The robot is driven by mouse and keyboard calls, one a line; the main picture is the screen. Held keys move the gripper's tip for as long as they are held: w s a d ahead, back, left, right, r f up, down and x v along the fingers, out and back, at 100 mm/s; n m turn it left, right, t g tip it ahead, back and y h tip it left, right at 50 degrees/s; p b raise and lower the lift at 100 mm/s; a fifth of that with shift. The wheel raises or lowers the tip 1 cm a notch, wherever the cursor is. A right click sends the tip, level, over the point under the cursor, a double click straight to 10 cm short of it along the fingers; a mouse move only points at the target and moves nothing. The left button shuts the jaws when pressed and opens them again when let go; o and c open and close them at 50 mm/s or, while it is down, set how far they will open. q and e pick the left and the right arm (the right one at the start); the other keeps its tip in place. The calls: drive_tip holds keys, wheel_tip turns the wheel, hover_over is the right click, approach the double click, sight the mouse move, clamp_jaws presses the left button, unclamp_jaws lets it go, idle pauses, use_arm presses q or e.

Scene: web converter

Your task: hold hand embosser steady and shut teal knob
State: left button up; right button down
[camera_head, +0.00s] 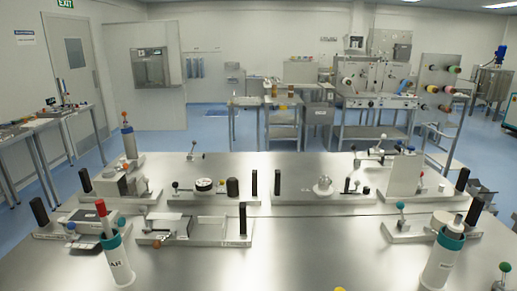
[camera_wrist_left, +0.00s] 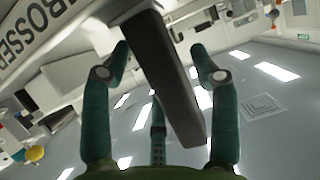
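In the left wrist view, my left gripper (camera_wrist_left: 160,48) has its teal fingers spread on both sides of a dark upright handle (camera_wrist_left: 165,80). The handle runs between the fingers; whether they touch it is unclear. Beside it is a pale plate with large lettering ending in "BOSSER" (camera_wrist_left: 45,35), so this is the hand embosser. I cannot make out either gripper in the head view.
A white cylinder with a teal collar (camera_head: 117,262) stands right of the front-left fixture, and a similar one (camera_head: 440,265) stands front right. Several other fixtures with posts and coloured knobs line the steel table (camera_head: 290,255).

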use_arm(q)
drive_tip(key=shift+w+r, duration=0.15)
drive_tip(key=shift+r, duration=0.1)
drive_tip(key=v, duration=1.2)
drive_tip(key=shift+f, duration=0.2)
